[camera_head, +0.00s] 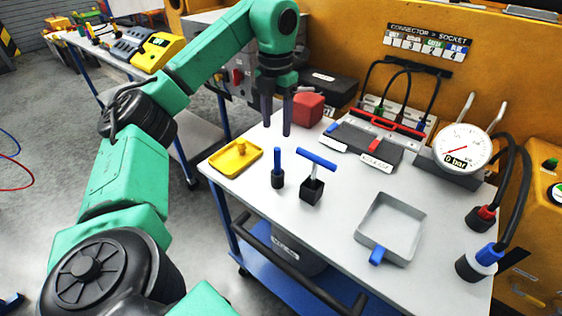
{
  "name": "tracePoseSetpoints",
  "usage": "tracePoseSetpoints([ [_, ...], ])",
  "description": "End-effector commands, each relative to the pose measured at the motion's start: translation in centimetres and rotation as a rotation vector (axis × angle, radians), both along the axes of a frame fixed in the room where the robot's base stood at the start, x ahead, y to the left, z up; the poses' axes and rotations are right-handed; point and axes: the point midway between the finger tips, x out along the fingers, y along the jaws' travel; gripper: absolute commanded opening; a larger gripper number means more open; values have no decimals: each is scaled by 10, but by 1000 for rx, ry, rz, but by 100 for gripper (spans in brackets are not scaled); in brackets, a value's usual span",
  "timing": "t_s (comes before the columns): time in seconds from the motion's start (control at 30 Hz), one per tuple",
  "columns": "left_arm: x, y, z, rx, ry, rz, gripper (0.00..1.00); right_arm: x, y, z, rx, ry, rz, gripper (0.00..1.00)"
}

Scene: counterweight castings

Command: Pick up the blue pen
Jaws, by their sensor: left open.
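A blue pen (277,158) appears to stand upright in a small dark round holder (278,181) on the light grey table (330,235). My left gripper (277,129) points down with two dark fingers apart and nothing between them. In the head view its fingertips show just above and behind the pen's top; the exact gap in depth is hard to tell. My right gripper is out of the picture.
A blue T-handled tool (316,158) stands in a black block close to the right of the pen. A yellow tray (236,158) lies to the left, a red block (308,108) behind. A grey square tray (392,228) and a pressure gauge (463,148) are to the right.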

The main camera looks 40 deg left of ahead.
Motion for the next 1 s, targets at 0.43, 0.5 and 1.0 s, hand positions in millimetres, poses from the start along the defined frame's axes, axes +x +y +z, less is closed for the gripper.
tracePoseSetpoints([
  [0.43,-2,-2,-91,-2,3,-8,58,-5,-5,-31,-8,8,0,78],
  [0.5,-4,-2,-105,-2,3,-8,58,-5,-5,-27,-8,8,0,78],
  [1.0,-3,-3,-131,-5,-3,-9,5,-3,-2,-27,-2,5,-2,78],
])
